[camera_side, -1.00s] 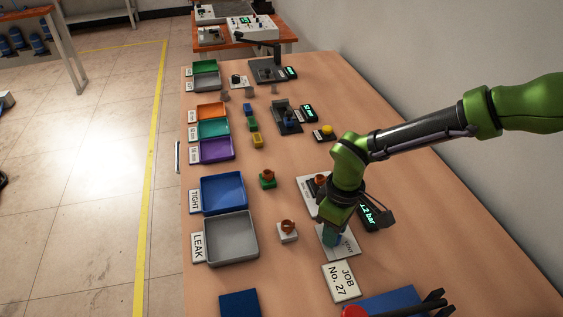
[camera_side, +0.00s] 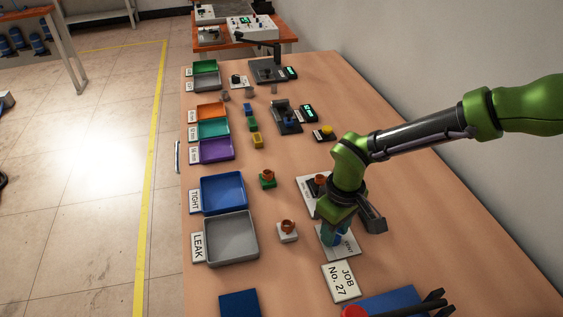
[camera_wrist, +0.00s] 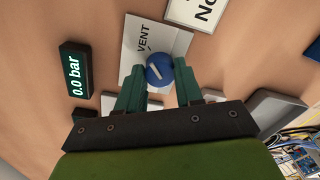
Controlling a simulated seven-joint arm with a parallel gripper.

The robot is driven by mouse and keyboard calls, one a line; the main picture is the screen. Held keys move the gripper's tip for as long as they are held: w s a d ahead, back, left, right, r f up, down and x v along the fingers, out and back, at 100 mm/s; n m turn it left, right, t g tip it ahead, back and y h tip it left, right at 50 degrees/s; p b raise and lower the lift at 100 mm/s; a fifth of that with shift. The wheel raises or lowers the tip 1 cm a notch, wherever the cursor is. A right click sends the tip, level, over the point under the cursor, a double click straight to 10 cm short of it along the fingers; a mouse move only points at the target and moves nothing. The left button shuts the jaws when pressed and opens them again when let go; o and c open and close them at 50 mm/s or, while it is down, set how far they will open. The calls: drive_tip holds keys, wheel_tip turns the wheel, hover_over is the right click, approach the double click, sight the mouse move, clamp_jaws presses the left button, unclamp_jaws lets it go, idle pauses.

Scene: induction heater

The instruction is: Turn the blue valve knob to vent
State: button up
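The blue valve knob (camera_wrist: 157,68) sits on a white plate (camera_wrist: 178,42) marked VENT. Its white pointer line lies slanted in the wrist view. My gripper (camera_wrist: 160,66) is down at the plate, with one teal fingertip against each side of the knob; it appears closed on it. In the side view my gripper (camera_side: 333,236) covers most of the knob. The pressure display (camera_wrist: 76,76) reads 0.0 bar in the wrist view.
A JOB No. 27 card (camera_side: 341,282) lies in front of the plate. A grey LEAK tray (camera_side: 231,238) and a blue TIGHT tray (camera_side: 223,194) stand to the left. Orange-topped parts (camera_side: 287,228) stand between. A red-and-black object (camera_side: 354,312) is at the front edge.

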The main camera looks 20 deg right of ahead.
drive_tip(key=o, duration=0.4)
wheel_tip(320, 180, up, 17)
drive_tip(key=shift+w+d+f, duration=0.1)
drive_tip(key=shift+d, duration=0.05)
idle(0.3)
drive_tip(key=shift+w, duration=0.1)
drive_tip(key=s+d+r+m+t, duration=0.2)
drive_tip(key=s+d+m, duration=0.1)
drive_tip(key=d, duration=0.5)
drive_tip(key=s+d+r+m+t+y, duration=0.1)
drive_tip(key=s+d+r+m+t, duration=0.1)
drive_tip(key=s+d, duration=0.4)
drive_tip(key=s+d+r+m+t, duration=0.2)
drive_tip(key=s+d+m+t, duration=0.1)
drive_tip(key=d, duration=0.8)
drive_tip(key=shift+s+r+m+y, duration=0.2)
drive_tip(key=shift+s+m+y, duration=0.3)
drive_tip(key=shift+s, duration=0.65)
